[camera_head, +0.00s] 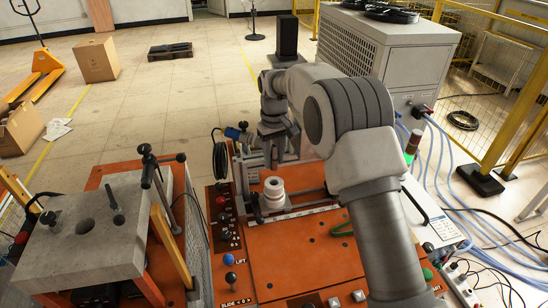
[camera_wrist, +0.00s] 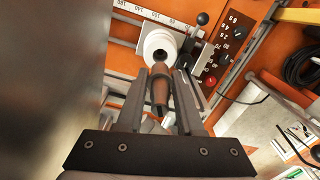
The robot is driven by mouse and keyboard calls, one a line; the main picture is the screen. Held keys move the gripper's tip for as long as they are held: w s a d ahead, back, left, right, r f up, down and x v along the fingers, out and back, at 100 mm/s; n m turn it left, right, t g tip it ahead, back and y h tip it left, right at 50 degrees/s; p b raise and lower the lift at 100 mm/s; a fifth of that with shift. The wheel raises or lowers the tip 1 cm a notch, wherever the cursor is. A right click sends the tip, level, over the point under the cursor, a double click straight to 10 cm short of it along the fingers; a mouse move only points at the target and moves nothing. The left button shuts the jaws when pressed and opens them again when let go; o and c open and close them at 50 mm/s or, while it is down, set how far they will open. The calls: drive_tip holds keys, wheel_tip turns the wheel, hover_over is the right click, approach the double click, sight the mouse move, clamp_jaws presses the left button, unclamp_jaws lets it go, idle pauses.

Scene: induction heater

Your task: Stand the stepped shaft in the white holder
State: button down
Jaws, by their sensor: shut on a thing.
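The white holder (camera_head: 273,193) is a stepped round piece with a hole in its top, standing on the orange machine top. It also shows in the wrist view (camera_wrist: 153,36). My gripper (camera_head: 279,157) points down close above and behind the holder. In the wrist view my gripper (camera_wrist: 162,76) is shut on the stepped shaft (camera_wrist: 160,90), a brownish metal rod between the fingers. The shaft's far end appears in front of the holder's opening. I cannot tell whether it touches or enters it. The shaft is hard to make out in the head view.
A scale strip (camera_head: 300,214) runs beside the holder. A control panel with knobs (camera_head: 222,215) lies left of it. A grey block (camera_head: 80,250) with a hole and a dark upright pin (camera_head: 115,205) stands further left. The orange top (camera_head: 310,255) in front is mostly clear.

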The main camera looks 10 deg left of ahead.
sight(274, 169)
drive_tip(key=shift+f+b, duration=1.7)
drive_tip(key=shift+f, duration=0.75)
drive_tip(key=shift+p, duration=0.3)
drive_tip(key=shift+s+f+b, duration=0.1)
drive_tip(key=shift+f+b, duration=0.5)
drive_tip(key=shift+f, duration=0.55)
